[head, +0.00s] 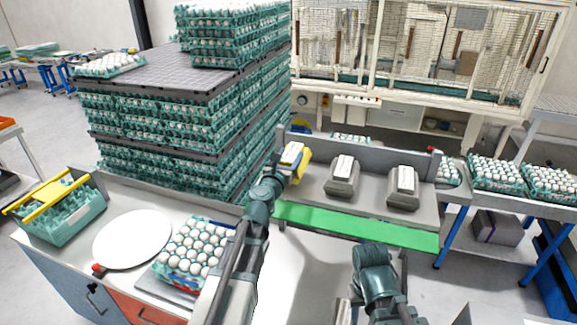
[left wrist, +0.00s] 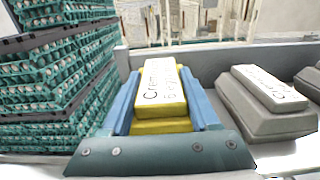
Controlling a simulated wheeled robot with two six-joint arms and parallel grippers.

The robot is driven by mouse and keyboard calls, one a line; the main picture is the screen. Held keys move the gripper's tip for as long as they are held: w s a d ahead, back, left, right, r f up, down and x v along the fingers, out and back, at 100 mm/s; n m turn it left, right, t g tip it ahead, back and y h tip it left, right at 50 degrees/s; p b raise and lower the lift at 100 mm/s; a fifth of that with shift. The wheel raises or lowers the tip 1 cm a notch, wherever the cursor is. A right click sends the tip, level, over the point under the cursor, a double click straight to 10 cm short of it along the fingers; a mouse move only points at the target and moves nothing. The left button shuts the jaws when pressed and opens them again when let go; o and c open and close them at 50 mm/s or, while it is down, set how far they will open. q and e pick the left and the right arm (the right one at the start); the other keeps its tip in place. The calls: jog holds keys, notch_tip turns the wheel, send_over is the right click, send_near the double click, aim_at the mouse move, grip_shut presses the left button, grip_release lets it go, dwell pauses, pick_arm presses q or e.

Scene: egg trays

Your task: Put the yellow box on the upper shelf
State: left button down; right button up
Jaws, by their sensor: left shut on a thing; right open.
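The yellow box (head: 294,153) with a white printed label is at the left end of the grey shelf (head: 316,203). My left gripper (head: 287,166) is shut on it. In the left wrist view the yellow box (left wrist: 160,92) sits between the two blue fingers of my left gripper (left wrist: 160,105), label up and fairly level. I cannot tell whether its underside touches the shelf. My right gripper (head: 346,307) is low at the bottom edge of the head view, partly cut off; it is open, and no object shows in it.
Two grey boxes (head: 342,180) (head: 402,192) with white labels stand on the shelf to the right. A green strip (head: 355,224) runs in front. Tall stacks of egg trays (head: 150,135) stand close on the left. An egg tray (head: 190,250) and white disc (head: 132,238) occupy the near-left counter.

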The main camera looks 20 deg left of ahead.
pick_arm(q)
notch_tip(320, 180, down, 4)
jog(key=shift+r+b, duration=0.25)
jog(key=shift+b, duration=0.95)
jog(key=shift+s+f, duration=0.1)
jog(key=shift+s, duration=0.05)
jog(key=shift+f+b, duration=0.1)
jog(key=shift+b, duration=0.2)
jog(key=shift+c, duration=0.6)
grip_release()
